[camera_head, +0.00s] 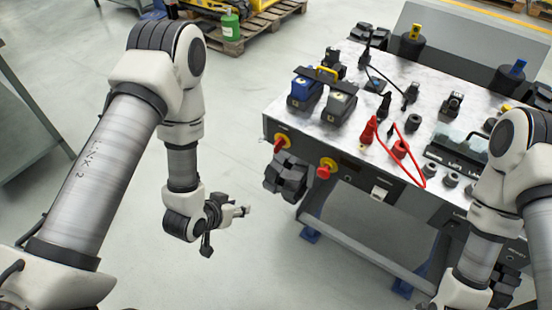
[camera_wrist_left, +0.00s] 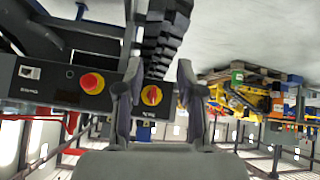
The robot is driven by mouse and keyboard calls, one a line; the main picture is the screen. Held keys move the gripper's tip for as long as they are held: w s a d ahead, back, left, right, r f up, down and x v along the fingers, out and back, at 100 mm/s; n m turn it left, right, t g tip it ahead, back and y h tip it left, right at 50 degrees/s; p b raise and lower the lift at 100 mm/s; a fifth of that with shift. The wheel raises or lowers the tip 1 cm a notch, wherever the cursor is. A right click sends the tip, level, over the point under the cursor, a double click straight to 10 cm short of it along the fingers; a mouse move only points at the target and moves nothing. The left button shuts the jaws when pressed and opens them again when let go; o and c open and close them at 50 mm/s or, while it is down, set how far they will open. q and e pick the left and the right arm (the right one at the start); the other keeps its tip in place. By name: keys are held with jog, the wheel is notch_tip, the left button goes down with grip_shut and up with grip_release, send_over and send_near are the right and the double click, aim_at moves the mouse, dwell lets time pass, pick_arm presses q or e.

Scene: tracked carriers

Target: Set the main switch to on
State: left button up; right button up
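The main switch, a red rotary handle on a yellow disc (camera_head: 282,141), is on the front panel of the bench near its left corner. It also shows in the left wrist view (camera_wrist_left: 152,95), between my open fingers and some distance beyond them. Its on or off setting is too small to read. My left gripper (camera_head: 241,211) is in free air, left of and below the switch in the head view. Its two fingers (camera_wrist_left: 160,103) are apart with nothing between them, and it touches nothing. My right arm comes in at the right; its gripper is out of view.
A red mushroom button on yellow (camera_head: 326,168) sits beside the switch on the same panel (camera_head: 350,175). A black tracked part (camera_head: 288,178) hangs below the switch. The metal benchtop (camera_head: 335,135) bears blue and grey boxes and a red cable. The floor around my left gripper is clear.

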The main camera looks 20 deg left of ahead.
aim_at(275, 147)
pick_arm(q)
jog(key=w+d+t+h+b, duration=0.1)
jog(key=w+t+b, duration=0.2)
jog(key=w+b, duration=0.4)
jog(key=w+d+r+m+t+h+b, duration=0.1)
jog(key=w+d+t+b, duration=0.1)
jog(key=w+b, duration=0.6)
jog(key=w+d+m+t+h+b, duration=0.1)
jog(key=w+t+b, duration=0.2)
jog(key=w+b, duration=0.4)
jog(key=shift+w+d+r+t+b, duration=0.15)
jog(key=shift+w+d+t+b, duration=0.2)
jog(key=shift+b, duration=2.55)
grip_shut()
